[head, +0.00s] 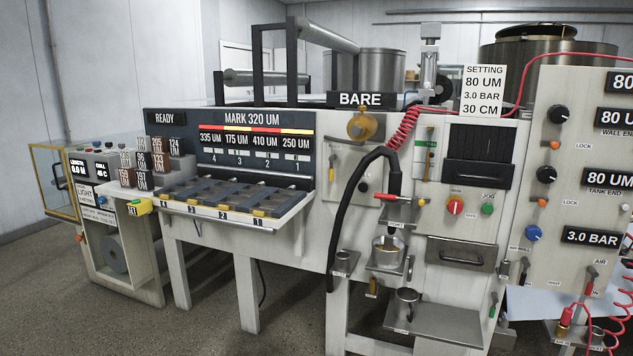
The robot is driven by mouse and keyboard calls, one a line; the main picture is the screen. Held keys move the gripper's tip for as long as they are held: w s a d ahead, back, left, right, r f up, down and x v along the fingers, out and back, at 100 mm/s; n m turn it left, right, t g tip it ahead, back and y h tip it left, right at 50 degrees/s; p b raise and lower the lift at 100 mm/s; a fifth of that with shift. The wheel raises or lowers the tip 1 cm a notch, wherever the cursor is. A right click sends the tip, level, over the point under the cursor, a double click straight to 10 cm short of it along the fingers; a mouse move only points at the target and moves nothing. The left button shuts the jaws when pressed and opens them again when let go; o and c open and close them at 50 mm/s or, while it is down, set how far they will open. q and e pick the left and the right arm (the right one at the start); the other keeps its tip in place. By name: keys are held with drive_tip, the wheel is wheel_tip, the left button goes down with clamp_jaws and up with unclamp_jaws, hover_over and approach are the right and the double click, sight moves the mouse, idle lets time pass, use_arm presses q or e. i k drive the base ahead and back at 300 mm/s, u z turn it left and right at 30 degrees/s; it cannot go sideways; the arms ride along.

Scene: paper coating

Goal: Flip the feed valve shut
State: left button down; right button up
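The lever sticks out to the left, roughly level. I cannot tell whether anything is flowing from the valve. Neither of my grippers is in view.
A red knob (455,206) and a green button (488,209) are right of the valve. A coiled red hose (404,130) hangs above it. A metal mug (407,303) stands on a lower shelf (450,325). A tray of plates (235,205) juts out at left.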

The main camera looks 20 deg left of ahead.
sight(331, 158)
drive_tip(key=z, duration=0.25)
drive_tip(key=i, duration=1.45)
drive_tip(key=u, duration=0.3)
